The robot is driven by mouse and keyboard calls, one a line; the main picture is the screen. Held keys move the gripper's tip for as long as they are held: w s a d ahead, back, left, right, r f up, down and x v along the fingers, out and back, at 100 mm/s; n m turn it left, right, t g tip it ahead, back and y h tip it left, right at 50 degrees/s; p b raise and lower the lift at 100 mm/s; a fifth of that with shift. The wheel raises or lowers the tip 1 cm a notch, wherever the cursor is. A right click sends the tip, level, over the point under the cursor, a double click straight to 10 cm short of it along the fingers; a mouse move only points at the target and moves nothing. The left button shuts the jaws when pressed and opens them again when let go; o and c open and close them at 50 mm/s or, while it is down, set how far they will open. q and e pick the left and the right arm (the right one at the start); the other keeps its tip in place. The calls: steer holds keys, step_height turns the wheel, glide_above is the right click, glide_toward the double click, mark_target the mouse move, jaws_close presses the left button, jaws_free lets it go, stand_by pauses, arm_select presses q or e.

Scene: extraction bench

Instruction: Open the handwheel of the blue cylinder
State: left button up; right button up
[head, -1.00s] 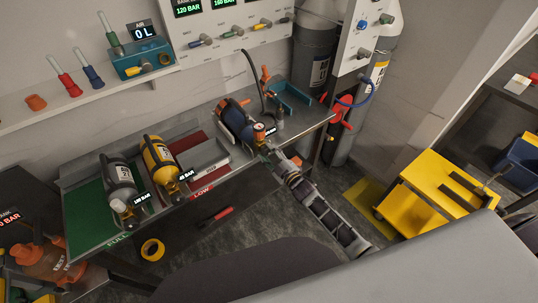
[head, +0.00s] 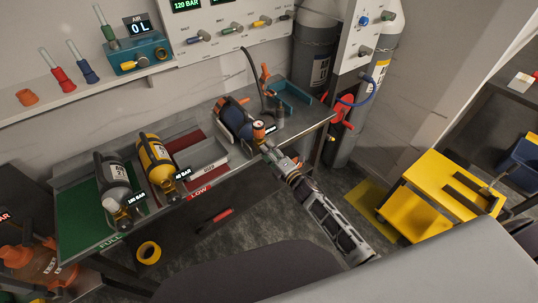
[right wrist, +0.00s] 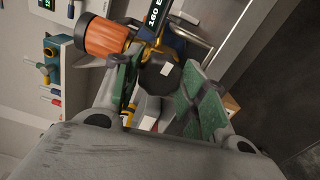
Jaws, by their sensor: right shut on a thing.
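The blue cylinder (head: 232,118) lies on the bench top, its valve end toward me. An orange ribbed part (head: 258,131) sits at its valve; it also shows in the right wrist view (right wrist: 104,38). My right gripper (head: 268,148) is at the valve end. In the right wrist view, the green-padded fingers of my right gripper (right wrist: 160,80) are on either side of a dark handwheel (right wrist: 160,72) with a white mark, shut on it. In the head view the gripper hides the handwheel. My left gripper is not in view.
A blue bracket (head: 290,97) and a thin hose (head: 252,72) are behind the blue cylinder. Tall grey tanks (head: 345,110) and a yellow cart (head: 440,205) stand to the right.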

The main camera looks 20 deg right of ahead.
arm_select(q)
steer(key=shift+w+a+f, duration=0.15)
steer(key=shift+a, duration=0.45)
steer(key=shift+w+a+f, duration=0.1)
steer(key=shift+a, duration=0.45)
arm_select(e)
steer(key=shift+f+n, duration=0.15)
steer(key=shift+n, duration=0.45)
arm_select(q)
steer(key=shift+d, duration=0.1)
arm_select(e)
steer(key=o, duration=0.7)
steer(key=shift+o, duration=1.2)
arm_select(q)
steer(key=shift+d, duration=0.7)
arm_select(e)
steer(key=shift+o, duration=0.4)
